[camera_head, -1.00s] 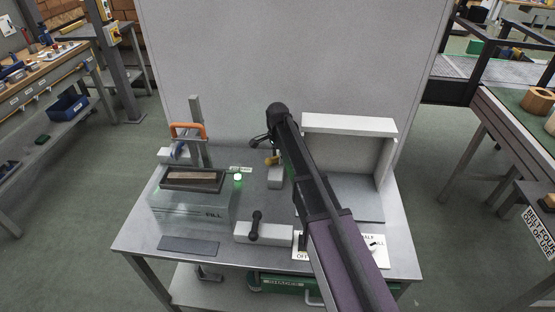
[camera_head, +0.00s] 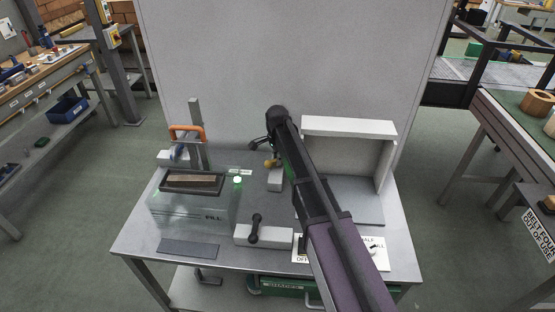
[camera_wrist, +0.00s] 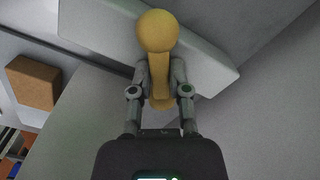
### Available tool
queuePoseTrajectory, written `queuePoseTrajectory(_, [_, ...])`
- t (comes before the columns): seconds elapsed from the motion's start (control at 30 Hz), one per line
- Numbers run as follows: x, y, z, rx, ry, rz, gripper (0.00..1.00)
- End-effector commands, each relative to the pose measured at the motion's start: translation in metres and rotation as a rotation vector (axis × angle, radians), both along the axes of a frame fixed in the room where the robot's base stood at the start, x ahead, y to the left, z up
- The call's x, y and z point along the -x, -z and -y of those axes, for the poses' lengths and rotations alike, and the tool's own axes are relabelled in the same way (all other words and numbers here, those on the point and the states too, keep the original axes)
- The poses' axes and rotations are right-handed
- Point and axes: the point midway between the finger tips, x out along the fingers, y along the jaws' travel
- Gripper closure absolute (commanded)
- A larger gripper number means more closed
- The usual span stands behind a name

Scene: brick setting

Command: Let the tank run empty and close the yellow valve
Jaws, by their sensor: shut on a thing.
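The yellow valve handle (camera_wrist: 159,85), a bar with a round knob, sits between the fingers of my gripper (camera_wrist: 160,95) in the wrist view. My gripper is shut on it. In the head view the yellow knob (camera_head: 270,163) shows beside my gripper (camera_head: 262,146), at the back middle of the bench, above a small light block (camera_head: 275,180). The clear tank (camera_head: 185,213) stands at the bench's left, with a dark frame and brown slab (camera_head: 194,181) at its top. I cannot tell the liquid level.
A black-handled valve (camera_head: 255,228) on a white block stands at the bench front. An orange handle (camera_head: 187,128) is on a post behind the tank. A green light (camera_head: 237,180) glows beside the tank. A white open housing (camera_head: 348,125) stands right of my arm.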

Motion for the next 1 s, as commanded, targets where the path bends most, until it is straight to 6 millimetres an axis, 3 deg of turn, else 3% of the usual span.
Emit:
queuePoseTrajectory(0.7, [0.0011,0.0003,-0.0004,0.001,0.457,-0.002,1.0])
queuePoseTrajectory(1.0, [0.0012,0.0003,-0.0006,0.001,0.572,-0.002,1.0])
